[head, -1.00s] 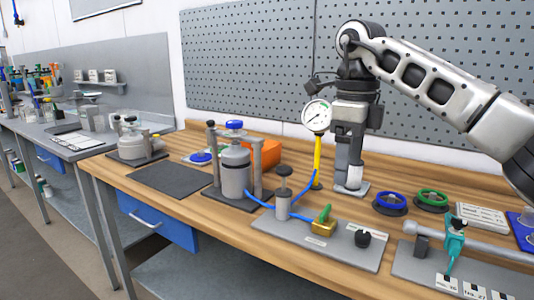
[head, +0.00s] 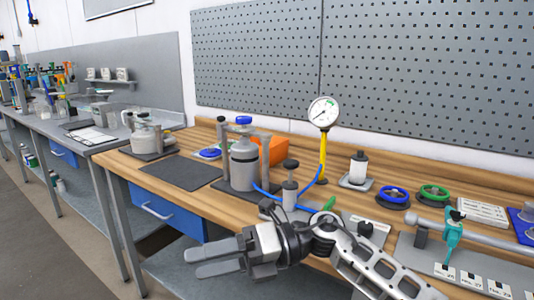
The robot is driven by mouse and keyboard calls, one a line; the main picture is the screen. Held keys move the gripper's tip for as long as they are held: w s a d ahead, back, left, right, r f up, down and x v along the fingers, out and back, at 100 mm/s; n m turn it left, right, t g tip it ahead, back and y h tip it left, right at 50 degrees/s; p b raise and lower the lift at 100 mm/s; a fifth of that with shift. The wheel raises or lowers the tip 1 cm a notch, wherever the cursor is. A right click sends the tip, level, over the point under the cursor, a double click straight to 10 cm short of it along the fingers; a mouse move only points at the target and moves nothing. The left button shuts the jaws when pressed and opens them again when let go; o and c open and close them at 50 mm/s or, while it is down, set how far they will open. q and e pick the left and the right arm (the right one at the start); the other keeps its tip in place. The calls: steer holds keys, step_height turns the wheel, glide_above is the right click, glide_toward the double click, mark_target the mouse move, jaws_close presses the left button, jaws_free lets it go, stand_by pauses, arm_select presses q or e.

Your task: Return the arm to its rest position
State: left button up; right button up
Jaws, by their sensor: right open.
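My right arm reaches in from the bottom right. Its gripper (head: 194,262) is in front of the bench's front edge, with two grey fingers pointing left. The fingers are apart, with nothing visible between them. The wrist hides part of the grey base plate at the bench front. A small white bottle with a dark cap (head: 358,166) stands upright on a small grey plate behind the arm, clear of the gripper. My left gripper is not in view.
A metal vessel with a blue knob (head: 243,168) stands mid-bench. A pressure gauge (head: 323,112) stands on a yellow stem. A blue ring (head: 393,194) and a green ring (head: 434,192) lie at right. A dark mat (head: 181,173) is bare. A blue drawer (head: 158,208) is below.

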steer(key=d+f+m+t+h, duration=0.2)
steer(key=d+f+m+t, duration=0.4)
steer(key=m, duration=0.6)
steer(key=d+f+m+t+h, duration=0.3)
steer(key=m+t, duration=0.5)
steer(key=m, duration=0.3)
steer(key=d+f+m+t+h, duration=0.2)
steer(key=d+f+m+t, duration=0.4)
steer(key=m, duration=0.6)
steer(key=s+d+f+m+g+h, duration=0.2)
steer(key=s+d+f+m+h, duration=0.1)
steer(key=s+f, duration=0.3)
steer(key=s+d+f+m+g+h, duration=0.3)
steer(key=s+d+f+m, duration=0.1)
steer(key=s+f, duration=0.3)
steer(key=shift+s+d+m, duration=0.4)
steer(key=shift+s, duration=0.15)
